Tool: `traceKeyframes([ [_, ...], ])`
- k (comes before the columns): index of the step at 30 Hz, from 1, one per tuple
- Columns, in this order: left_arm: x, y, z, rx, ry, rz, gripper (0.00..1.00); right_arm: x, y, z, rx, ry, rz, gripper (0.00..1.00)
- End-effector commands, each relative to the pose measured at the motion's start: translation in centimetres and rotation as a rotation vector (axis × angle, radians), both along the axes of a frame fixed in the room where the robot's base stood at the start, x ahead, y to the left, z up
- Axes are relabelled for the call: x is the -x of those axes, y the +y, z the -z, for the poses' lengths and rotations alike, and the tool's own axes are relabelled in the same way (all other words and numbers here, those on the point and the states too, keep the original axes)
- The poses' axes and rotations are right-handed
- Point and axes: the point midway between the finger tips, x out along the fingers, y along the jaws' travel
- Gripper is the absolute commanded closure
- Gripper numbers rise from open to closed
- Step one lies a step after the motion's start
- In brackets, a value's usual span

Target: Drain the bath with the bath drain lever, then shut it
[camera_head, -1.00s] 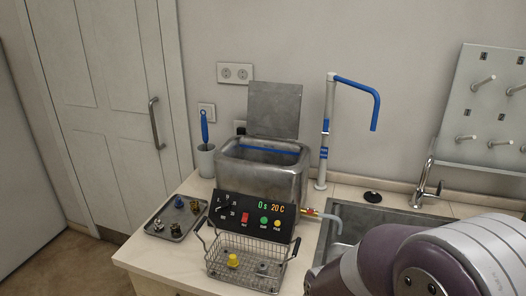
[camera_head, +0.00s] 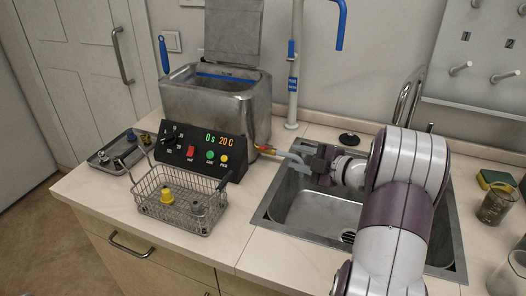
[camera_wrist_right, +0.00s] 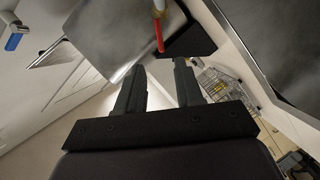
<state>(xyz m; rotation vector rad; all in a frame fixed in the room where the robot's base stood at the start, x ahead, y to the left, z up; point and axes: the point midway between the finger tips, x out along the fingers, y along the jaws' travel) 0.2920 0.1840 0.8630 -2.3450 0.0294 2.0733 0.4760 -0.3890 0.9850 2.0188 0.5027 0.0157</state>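The metal bath (camera_head: 205,108) stands on the counter with its lid raised at the back.
The sink (camera_head: 320,212) lies under my right arm. The control panel (camera_head: 200,148) and wire basket (camera_head: 180,200) stand in front of the bath. A small tray (camera_head: 103,159) is at left.

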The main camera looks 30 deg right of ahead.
Motion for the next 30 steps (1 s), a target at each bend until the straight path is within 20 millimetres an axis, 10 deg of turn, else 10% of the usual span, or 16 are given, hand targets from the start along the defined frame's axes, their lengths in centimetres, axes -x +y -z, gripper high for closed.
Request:
traceKeyframes([
  [12, 0.0, 0.0, 0.0, 0.0, 0.0, 0.0, 0.52, -8.9, 3.6, 1.9, -0.003, 0.002, 0.0, 0.64],
  [24, 0.0, 0.0, 0.0, 0.0, 0.0, 0.0, 0.52, -10.2, 4.0, 2.1, -0.003, 0.001, 0.003, 0.64],
  [28, 0.0, 0.0, 0.0, 0.0, 0.0, 0.0, 0.52, -10.2, 4.0, 2.1, -0.003, 0.002, 0.002, 1.0],
  [30, 0.0, 0.0, 0.0, 0.0, 0.0, 0.0, 0.52, -10.1, 4.0, 2.1, -0.003, 0.002, 0.002, 1.0],
])
